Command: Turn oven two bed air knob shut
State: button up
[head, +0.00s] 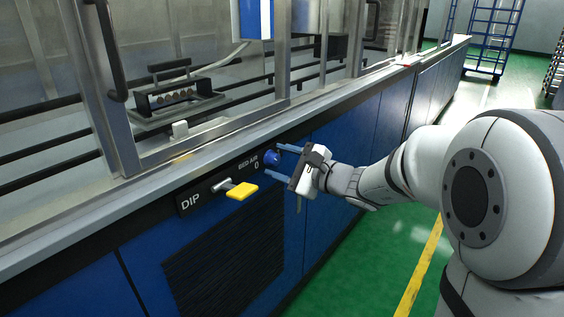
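A round blue knob (271,158) sits on the black panel strip (206,200) of the blue machine front, beside the label "BED AIR" and a "0". My gripper (274,160) reaches in from the right with two blue fingers apart, one above and one below the knob in the picture. I see no clear finger contact with the knob, and its exact turn angle is too small to read. No oven number is visible.
A yellow-handled lever (241,191) marked "DIP" sticks out just left of the knob. A grey ledge (225,130) runs above the panel, with a metal-framed glass enclosure over it. A dark vent grille (225,250) lies below. Green floor is open to the right.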

jog(key=shift+d, duration=0.1)
jog(key=p+v, duration=0.2)
jog(key=v, duration=0.5)
jog(key=shift+s+d, duration=0.2)
jog(key=shift+s, duration=0.05)
jog(key=s+a+r+n+g+h+p, duration=0.1)
jog(key=s+r+n+g+h+p, duration=0.1)
jog(key=s+r+n+g+p, duration=0.4)
jog(key=s+a+r+n+g+h+p, duration=0.2)
jog(key=s+n+p, duration=0.1)
jog(key=s+p, duration=0.5)
jog(key=s+d+r+n+h+p, duration=0.7)
jog(key=d+r+p, duration=0.5)
jog(key=p, duration=0.5)
jog(key=h, duration=0.2)
jog(key=shift+d+r+h, duration=0.15)
jog(key=shift+d+h, duration=0.15)
jog(key=shift+d, duration=0.05)
